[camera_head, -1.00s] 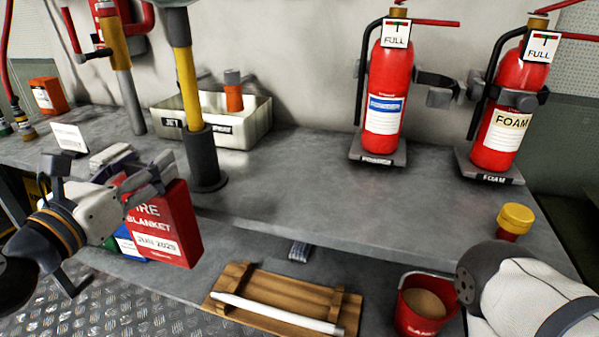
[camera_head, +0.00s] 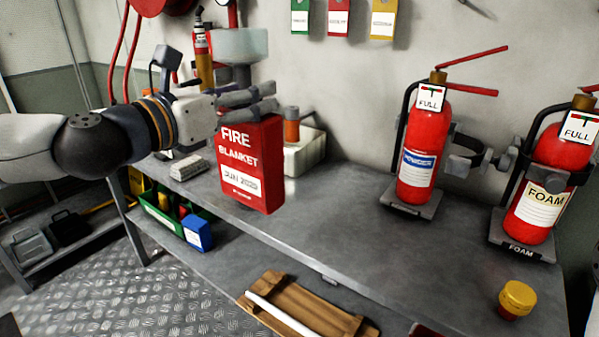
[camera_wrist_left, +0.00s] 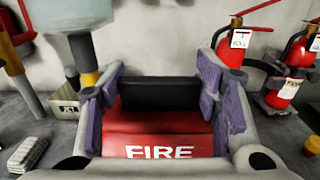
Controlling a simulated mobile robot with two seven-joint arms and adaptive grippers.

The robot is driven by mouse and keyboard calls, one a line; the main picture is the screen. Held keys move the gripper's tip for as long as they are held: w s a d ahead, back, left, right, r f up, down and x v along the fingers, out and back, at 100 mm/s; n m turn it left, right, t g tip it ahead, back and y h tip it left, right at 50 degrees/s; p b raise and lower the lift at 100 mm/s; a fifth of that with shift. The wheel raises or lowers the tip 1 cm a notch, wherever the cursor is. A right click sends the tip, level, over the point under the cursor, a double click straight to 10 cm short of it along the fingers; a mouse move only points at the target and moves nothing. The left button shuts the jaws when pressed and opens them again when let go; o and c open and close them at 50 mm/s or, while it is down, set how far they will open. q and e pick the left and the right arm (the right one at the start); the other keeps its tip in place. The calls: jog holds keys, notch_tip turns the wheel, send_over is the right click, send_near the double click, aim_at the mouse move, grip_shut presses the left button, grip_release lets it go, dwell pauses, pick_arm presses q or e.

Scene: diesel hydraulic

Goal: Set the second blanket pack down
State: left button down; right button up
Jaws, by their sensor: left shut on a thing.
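My left gripper (camera_head: 250,102) is shut on a red fire blanket pack (camera_head: 248,185), gripping it near its top. The pack hangs upright in front of the bench, with "FIRE BLANKET" and a white date label facing me. It hides part of the grey bench top (camera_head: 340,220), and I cannot tell how far it is from the surface. In the left wrist view the pack (camera_wrist_left: 160,135) sits between the two purple-padded fingers. No other blanket pack is clearly seen. My right gripper is not in view.
Two red extinguishers, a powder one (camera_head: 425,150) and a foam one (camera_head: 540,195), stand on the bench at right. A yellow-topped button (camera_head: 517,298) is near the front edge. A pale bin (camera_head: 305,150) stands behind the pack. The bench middle is clear.

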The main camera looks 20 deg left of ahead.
pick_arm(q)
jog(key=w+d+f+b, duration=0.3)
jog(key=w+d+f, duration=0.2)
jog(key=w+f, duration=0.6)
jog(key=shift+f, duration=0.45)
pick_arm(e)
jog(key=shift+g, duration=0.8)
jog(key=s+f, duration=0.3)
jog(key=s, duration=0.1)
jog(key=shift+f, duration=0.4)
pick_arm(q)
jog(key=shift+d, duration=0.1)
jog(key=shift+f, duration=0.25)
jog(key=c, duration=0.6)
grip_release()
jog(key=shift+s+f, duration=0.1)
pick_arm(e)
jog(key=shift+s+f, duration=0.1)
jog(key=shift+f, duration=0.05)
pick_arm(q)
jog(key=shift+o, duration=0.2)
